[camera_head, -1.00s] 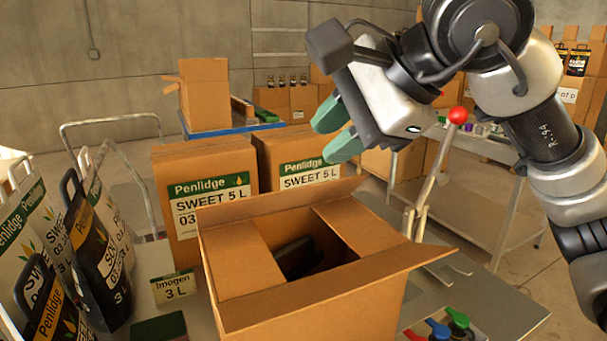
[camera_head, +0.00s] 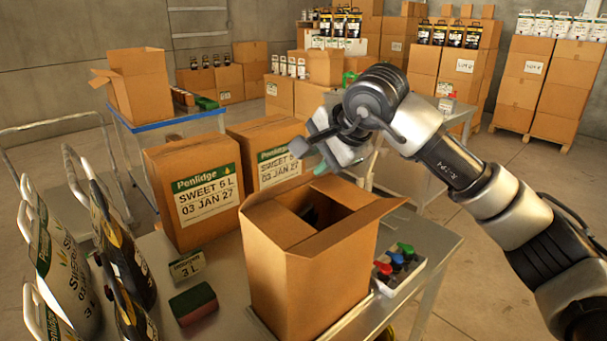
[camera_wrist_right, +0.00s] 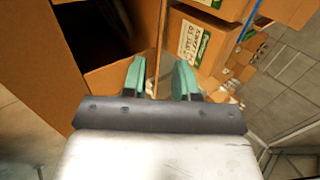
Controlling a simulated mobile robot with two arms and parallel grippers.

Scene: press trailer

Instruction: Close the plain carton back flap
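The plain carton (camera_head: 300,290) stands on the grey table, its top partly open over a dark inside. Its left and right short flaps lie inward. The back flap (camera_head: 272,196) stands up along the far rim, and the front flap (camera_head: 345,232) slopes outward on the near side. My right gripper (camera_head: 318,168) is just above and behind the carton's far side. In the right wrist view my right gripper (camera_wrist_right: 158,78) has its two green fingers apart, beside a brown carton flap (camera_wrist_right: 107,78); I cannot tell whether they touch it. My left gripper is out of view.
Penlidge cartons (camera_head: 194,192) stand close behind the plain carton. Black and white pouches (camera_head: 125,262) stand at the left. A sponge (camera_head: 193,303) and a small sign (camera_head: 187,265) lie left of the carton. A tray with coloured caps (camera_head: 398,262) is at its right.

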